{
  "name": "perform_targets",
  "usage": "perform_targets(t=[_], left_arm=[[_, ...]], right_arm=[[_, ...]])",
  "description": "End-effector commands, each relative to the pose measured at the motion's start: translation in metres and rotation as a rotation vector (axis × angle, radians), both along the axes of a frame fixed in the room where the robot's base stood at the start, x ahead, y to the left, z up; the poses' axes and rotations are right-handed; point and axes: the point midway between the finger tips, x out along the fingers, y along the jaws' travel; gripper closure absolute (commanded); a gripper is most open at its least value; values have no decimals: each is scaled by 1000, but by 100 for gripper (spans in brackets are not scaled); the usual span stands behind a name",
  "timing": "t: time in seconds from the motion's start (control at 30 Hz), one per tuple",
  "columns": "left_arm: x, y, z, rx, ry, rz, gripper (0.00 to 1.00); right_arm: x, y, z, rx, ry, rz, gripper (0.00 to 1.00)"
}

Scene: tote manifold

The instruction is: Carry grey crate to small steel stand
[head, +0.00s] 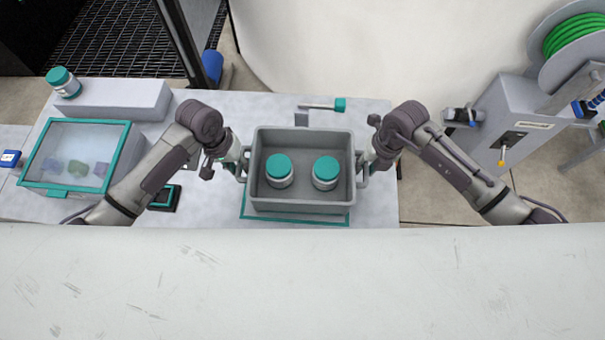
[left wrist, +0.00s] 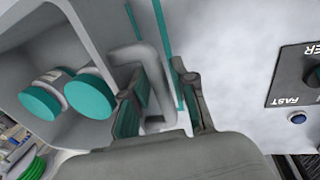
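The grey crate (head: 300,207) is upright at the middle of the workbench, over a teal-edged mat (head: 290,220). Two white jars with teal lids stand in it, a left jar (head: 280,170) and a right jar (head: 326,172). My left gripper (head: 240,163) is at the crate's left handle. In the left wrist view its fingers (left wrist: 160,100) stand apart on either side of the grey handle (left wrist: 150,65), with a gap visible. My right gripper (head: 364,163) is at the right handle; its fingers are too small to read. I cannot make out a small steel stand.
A teal-framed clear-lidded box (head: 80,152), a grey block (head: 122,98) and a jar (head: 64,82) are at the left. A teal-headed tool (head: 325,104) lies behind the crate. A machine with a green hose reel (head: 575,35) stands right. A scuffed pale surface (head: 300,285) fills the foreground.

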Motion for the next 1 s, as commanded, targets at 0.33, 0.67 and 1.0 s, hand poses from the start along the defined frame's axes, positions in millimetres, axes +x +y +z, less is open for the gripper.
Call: perform_targets(t=[0.33,0.67,1.0], left_arm=[[0,0,-1,0,0,0,85],[0,0,-1,0,0,0,100],[1,0,3,0,-2,0,100]], right_arm=[[0,0,-1,0,0,0,85],[0,0,-1,0,0,0,100],[1,0,3,0,-2,0,100]])
